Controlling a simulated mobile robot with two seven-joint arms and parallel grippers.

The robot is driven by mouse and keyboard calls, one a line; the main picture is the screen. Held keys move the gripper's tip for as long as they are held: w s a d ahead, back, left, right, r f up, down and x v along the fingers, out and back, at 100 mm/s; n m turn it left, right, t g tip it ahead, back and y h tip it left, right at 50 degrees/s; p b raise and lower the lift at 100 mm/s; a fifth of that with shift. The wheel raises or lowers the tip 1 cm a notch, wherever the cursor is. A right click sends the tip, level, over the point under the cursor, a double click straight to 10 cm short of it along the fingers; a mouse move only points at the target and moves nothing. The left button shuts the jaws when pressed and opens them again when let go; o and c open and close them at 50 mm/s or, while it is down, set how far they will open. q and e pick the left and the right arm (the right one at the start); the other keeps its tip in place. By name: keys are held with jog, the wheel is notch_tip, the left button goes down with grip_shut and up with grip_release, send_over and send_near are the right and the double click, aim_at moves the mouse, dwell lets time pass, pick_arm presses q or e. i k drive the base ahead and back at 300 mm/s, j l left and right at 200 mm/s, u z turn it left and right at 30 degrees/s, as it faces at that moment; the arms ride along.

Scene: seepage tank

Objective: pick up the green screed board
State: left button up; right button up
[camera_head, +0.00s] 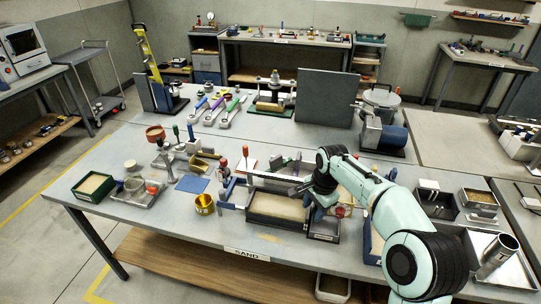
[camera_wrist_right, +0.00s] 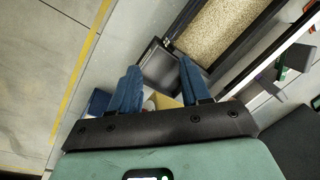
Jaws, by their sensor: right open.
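My right gripper (camera_head: 300,190) reaches in from the right, above the rear right part of a dark tank of sand (camera_head: 276,207). In the right wrist view my right gripper (camera_wrist_right: 160,70) has its two blue fingers well apart, with nothing held between them. A small green piece (camera_wrist_right: 293,57) shows at the right of that view, beyond the tank's pale wall and clear of the fingers. I cannot tell whether it is the green screed board. In the head view a dark green piece (camera_head: 294,166) stands behind the tank, partly hidden. My left gripper is not in view.
A brass cup (camera_head: 204,204) and a blue mat (camera_head: 192,184) lie left of the tank. A green-rimmed sand tray (camera_head: 95,186) sits at the table's left end. A grey upright panel (camera_head: 326,98) and a motor (camera_head: 384,134) stand behind. Bare tabletop shows front left.

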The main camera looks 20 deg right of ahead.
aim_at(276, 163)
jog(key=i, duration=1.1)
